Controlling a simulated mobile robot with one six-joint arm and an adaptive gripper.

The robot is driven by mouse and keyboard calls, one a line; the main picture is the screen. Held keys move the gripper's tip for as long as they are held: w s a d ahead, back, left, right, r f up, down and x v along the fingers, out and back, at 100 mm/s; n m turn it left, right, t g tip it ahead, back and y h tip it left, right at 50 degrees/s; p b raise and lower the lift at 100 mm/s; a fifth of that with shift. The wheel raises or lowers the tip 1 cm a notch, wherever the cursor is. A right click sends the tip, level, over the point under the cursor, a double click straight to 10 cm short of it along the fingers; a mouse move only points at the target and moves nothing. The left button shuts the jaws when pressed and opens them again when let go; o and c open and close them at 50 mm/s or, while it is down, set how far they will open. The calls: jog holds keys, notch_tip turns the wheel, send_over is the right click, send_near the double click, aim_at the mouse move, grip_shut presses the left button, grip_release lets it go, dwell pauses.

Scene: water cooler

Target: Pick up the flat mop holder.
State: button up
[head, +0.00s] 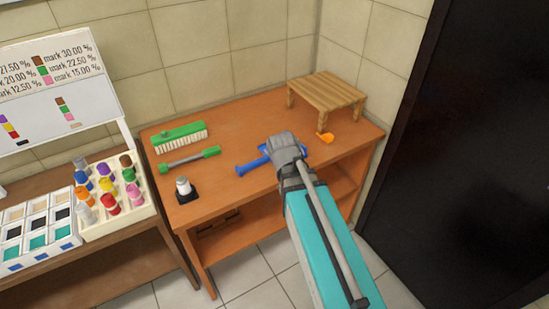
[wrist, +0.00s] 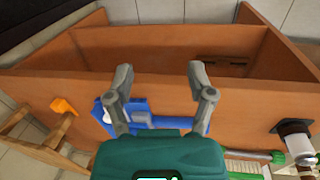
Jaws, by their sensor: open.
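The blue flat mop holder (head: 251,166) lies on the orange-brown wooden table, partly covered by my gripper in the head view. Its handle sticks out to the left, and a bit of its head shows on the right. My gripper (head: 283,147) is over it. In the wrist view the blue holder (wrist: 163,122) lies below and between the two spread fingers of my gripper (wrist: 161,75). The fingers are open, and nothing is gripped. The green gripper body hides part of the holder, and I cannot tell whether a finger touches it.
The table (head: 225,200) also holds a green brush (head: 180,137), a green-ended tool (head: 190,158), a white-topped bottle on a black base (head: 184,188), an orange item (head: 325,137) and a small wooden stool (head: 327,91). A colour-bottle rack (head: 125,222) stands left. A black panel (head: 450,150) is right.

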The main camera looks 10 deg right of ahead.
jog(key=w+a+n+t+h+b, duration=0.1)
jog(key=w+a+n+h+b, duration=0.1)
jog(key=w+n, duration=0.3)
jog(key=w+a+f+n+t+h+b, duration=0.1)
jog(key=w+a+n+h+b, duration=0.1)
jog(key=w+n, duration=0.3)
jog(key=w+a+n+t+h+b, duration=0.1)
jog(key=w+a+n+h+b, duration=0.1)
jog(key=w+n+h+b, duration=0.2)
jog(key=shift+w+a+f+n+t, duration=0.15)
jog(key=shift+w+f+n, duration=0.05)
jog(key=shift+w, duration=0.5)
jog(key=shift+w+a+f+n+t, duration=0.1)
jog(key=shift+w+f+n+t, duration=0.1)
jog(key=shift+w, duration=0.45)
jog(key=w+a+n, duration=0.1)
jog(key=w+a+r+n+t+h+b, duration=0.1)
jog(key=a+n, duration=0.1)
jog(key=w+a+n+h+b, duration=0.1)
jog(key=shift+w+a+r+n+t, duration=0.2)
jog(key=shift+w+r+n+t, duration=0.1)
jog(key=shift+w+r+t, duration=0.05)
jog(key=shift+w+a+r, duration=0.1)
jog(key=shift+a+r, duration=0.05)
jog(key=b, duration=0.3)
send_over(265, 158)
jog(key=a, duration=0.1)
jog(key=f, duration=0.3)
jog(key=shift+s+a, duration=0.2)
jog(key=shift+x, duration=0.75)
